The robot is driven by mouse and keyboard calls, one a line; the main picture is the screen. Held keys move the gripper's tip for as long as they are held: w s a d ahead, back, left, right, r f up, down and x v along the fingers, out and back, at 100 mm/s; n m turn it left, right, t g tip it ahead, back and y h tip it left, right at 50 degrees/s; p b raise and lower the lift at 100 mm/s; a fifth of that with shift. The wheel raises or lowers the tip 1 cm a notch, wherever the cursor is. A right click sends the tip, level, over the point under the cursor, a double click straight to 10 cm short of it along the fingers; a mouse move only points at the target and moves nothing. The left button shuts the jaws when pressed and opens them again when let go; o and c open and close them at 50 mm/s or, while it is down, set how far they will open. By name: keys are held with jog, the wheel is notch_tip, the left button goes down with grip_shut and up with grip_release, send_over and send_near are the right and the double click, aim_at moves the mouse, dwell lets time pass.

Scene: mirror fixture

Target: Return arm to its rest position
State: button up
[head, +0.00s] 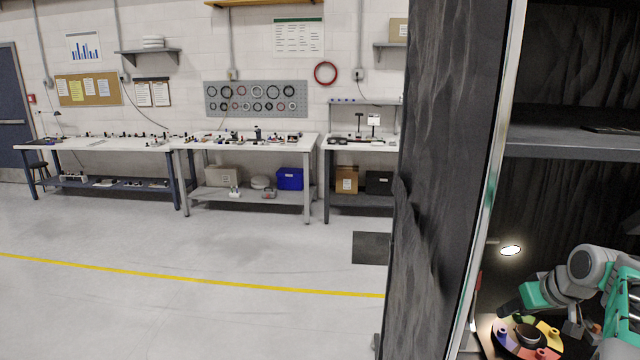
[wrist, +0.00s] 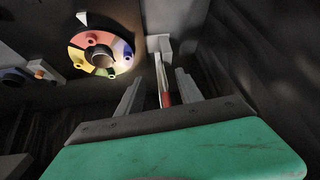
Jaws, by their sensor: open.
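My arm (head: 577,283), white and green, is at the lower right of the head view, inside a dark-walled bay. My gripper (wrist: 159,76) shows in the wrist view with its two grey fingers apart. A thin pale upright piece with a red lower part (wrist: 163,85) appears between the fingers; no grip on it shows, and its depth is unclear. A round multicoloured wheel (wrist: 77,53) with a dark centre lies ahead and to the left of the fingers. It also shows below my arm in the head view (head: 552,336).
A dark rippled panel (head: 432,180) with a pale edge stands left of the bay. A grey shelf (head: 570,142) crosses above my arm. A lit round lamp (head: 510,250) is beside it. Workbenches (head: 245,141) line the far wall, with open floor before them.

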jog(key=s+f+m+g, duration=0.3)
jog(key=s+f+m, duration=0.2)
jog(key=s+f, duration=0.4)
jog(key=s+a+f+m+g, duration=0.2)
jog(key=s+a+f, duration=0.1)
jog(key=s+a, duration=0.4)
jog(key=s+a+r+n+h, duration=0.1)
jog(key=s+a, duration=0.2)
jog(key=a, duration=0.3)
jog(key=s+a+r, duration=0.1)
jog(key=s+a, duration=0.2)
jog(key=a, duration=0.2)
jog(key=w+a+r+n+t, duration=0.2)
jog(key=a+r+n, duration=0.3)
jog(key=a, duration=0.6)
jog(key=shift+w+a+r+t+b, duration=0.4)
jog(key=shift+r+t, duration=0.1)
jog(key=shift+r, duration=0.25)
jog(key=shift+c, duration=0.7)
